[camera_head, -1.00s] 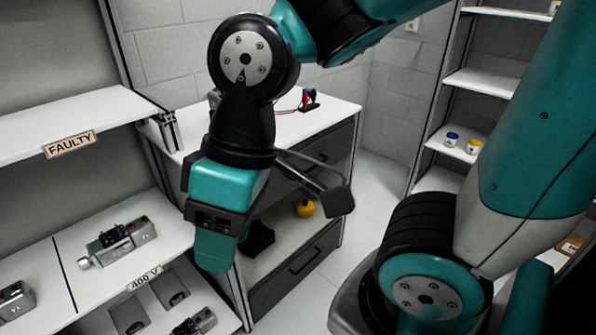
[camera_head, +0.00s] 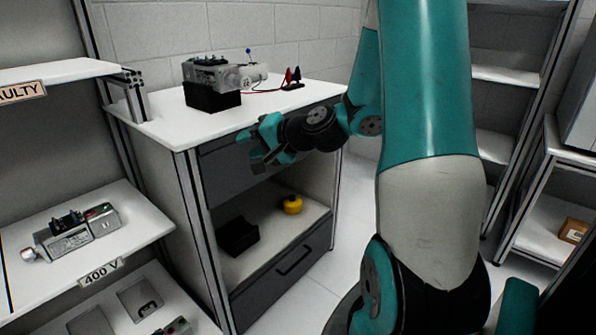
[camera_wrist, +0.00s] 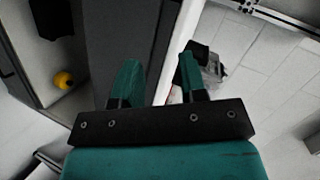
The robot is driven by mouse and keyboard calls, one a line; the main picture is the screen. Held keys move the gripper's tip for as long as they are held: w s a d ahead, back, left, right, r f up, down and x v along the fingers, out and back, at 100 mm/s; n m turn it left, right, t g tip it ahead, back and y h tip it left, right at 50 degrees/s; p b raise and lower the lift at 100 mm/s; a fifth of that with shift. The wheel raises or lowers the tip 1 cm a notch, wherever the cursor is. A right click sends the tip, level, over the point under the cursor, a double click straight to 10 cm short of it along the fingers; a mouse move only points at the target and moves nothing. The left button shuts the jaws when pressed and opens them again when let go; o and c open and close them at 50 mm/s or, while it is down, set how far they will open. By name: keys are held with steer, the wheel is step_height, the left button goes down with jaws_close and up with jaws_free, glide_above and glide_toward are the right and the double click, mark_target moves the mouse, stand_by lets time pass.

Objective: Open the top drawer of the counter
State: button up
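The counter (camera_head: 188,133) stands left of the middle in the head view, with a white top and a dark grey top drawer (camera_head: 222,172) just under it. My gripper (camera_head: 262,147) is in front of this drawer's face and covers part of it; the drawer looks shut. In the wrist view, my gripper (camera_wrist: 158,78) shows two teal fingers standing apart with nothing held between them. The dark drawer front (camera_wrist: 118,35) lies beyond and left of the fingers there. I cannot make out the top drawer's handle, nor whether a finger touches anything.
A device on a black block (camera_head: 212,98) and red and black clips (camera_head: 292,78) sit on the counter. Below the drawer, an open shelf holds a yellow object (camera_head: 292,204) and a black bin (camera_head: 237,236). A lower drawer (camera_head: 285,275) is shut. Shelves stand left and right.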

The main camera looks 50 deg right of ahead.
steer(key=s+d+f+m+h+b, duration=0.1)
steer(key=s+d+f+m+h, duration=0.15)
steer(key=d, duration=0.45)
steer(key=s+d+f+m+t+h+b, duration=0.1)
steer(key=d+f+m+h+b, duration=0.1)
steer(key=d+f+m+h, duration=0.3)
steer(key=s+d+f+m+h+b, duration=0.1)
steer(key=s+d+m+h, duration=0.15)
steer(key=d, duration=0.55)
steer(key=shift+y, duration=0.3)
steer(key=p+x, duration=0.2)
steer(key=x, duration=1.5)
steer(key=shift+a+p, duration=0.2)
steer(key=shift+p, duration=0.2)
jaws_close()
